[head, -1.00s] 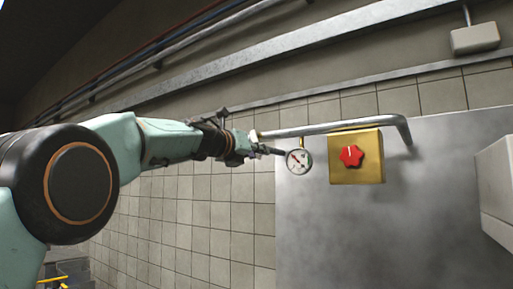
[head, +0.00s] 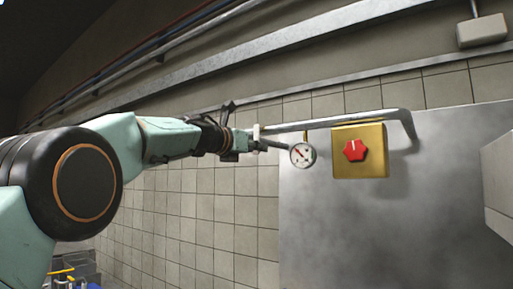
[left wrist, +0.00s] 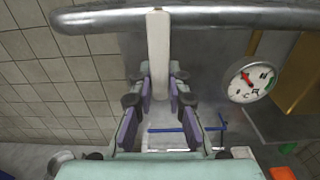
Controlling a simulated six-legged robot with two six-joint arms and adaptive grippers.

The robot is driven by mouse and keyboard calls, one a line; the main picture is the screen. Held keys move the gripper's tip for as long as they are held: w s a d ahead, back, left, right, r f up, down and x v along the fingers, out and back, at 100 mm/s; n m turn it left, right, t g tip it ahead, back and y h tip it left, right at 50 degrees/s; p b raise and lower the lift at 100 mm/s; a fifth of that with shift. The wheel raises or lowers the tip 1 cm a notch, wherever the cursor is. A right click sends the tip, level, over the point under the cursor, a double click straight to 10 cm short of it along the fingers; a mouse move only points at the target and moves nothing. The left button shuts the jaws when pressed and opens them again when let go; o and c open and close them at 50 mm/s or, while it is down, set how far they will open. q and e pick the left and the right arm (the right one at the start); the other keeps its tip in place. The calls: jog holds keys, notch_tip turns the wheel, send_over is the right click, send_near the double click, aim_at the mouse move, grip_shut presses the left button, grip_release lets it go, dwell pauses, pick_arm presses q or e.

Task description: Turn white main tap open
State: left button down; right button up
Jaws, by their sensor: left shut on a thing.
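The white tap handle (left wrist: 158,50) stands as a flat upright bar in front of the metal pipe in the left wrist view. My left gripper (left wrist: 158,78) is shut on it, with one finger on each side of its lower part. In the head view the white handle (head: 256,132) shows small at the left end of the pipe, with my left gripper (head: 250,144) at it, and the jaws are too small to make out. My right gripper is not in view.
A round gauge (head: 302,155) hangs under the pipe (head: 340,121), close to the right of my gripper. Right of it is a gold box (head: 375,167) with a red knob (head: 355,150). A tiled wall (head: 230,205) and a grey metal panel (head: 350,235) lie behind.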

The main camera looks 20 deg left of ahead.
pick_arm(q)
jog(key=shift+r, duration=0.15)
jog(key=c, duration=1.7)
grip_release()
jog(key=o, duration=0.4)
jog(key=shift+w+f, duration=0.2)
jog(key=shift+s, duration=0.2)
jog(key=v, duration=1.2)
jog(key=shift+r, duration=0.1)
jog(key=shift+w, duration=0.2)
